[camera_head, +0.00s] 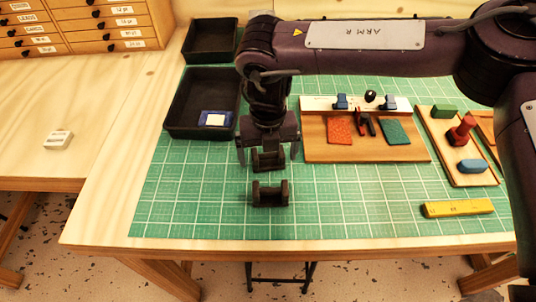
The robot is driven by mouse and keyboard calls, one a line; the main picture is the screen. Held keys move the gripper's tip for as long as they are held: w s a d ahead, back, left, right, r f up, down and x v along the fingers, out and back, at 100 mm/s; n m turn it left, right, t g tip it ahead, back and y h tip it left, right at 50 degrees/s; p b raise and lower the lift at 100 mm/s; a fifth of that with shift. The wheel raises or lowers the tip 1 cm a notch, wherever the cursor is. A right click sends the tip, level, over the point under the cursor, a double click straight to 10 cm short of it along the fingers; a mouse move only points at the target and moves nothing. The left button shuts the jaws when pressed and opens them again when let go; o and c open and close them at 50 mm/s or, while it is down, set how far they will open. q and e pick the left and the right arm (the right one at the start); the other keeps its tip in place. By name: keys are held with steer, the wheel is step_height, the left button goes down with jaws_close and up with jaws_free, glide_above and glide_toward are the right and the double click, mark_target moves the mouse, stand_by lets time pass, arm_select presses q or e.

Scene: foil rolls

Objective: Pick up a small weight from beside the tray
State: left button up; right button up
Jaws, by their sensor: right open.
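My right gripper (267,153) hangs pointing down over the green mat, its two fingers spread apart. It stands just right of the larger black tray (176,128). A dark notched block (270,195) sits on the mat in front of the gripper. A second dark block (268,161) shows between the fingers, partly covered by the gripper; I cannot tell whether the fingers touch it. I cannot make out for sure which thing is a small weight; part of the mat beside the tray is hidden by the gripper. My left gripper is not in view.
The larger tray holds a blue and white packet (215,119); a smaller tray (208,40) stands behind it. A wooden board (320,152) with coloured pads, a board of coloured shapes (450,167) and a yellow bar (458,208) lie at right. The mat's front left is clear.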

steer(key=c, duration=1.3)
steer(key=shift+c, duration=0.9)
steer(key=shift+r, duration=0.1)
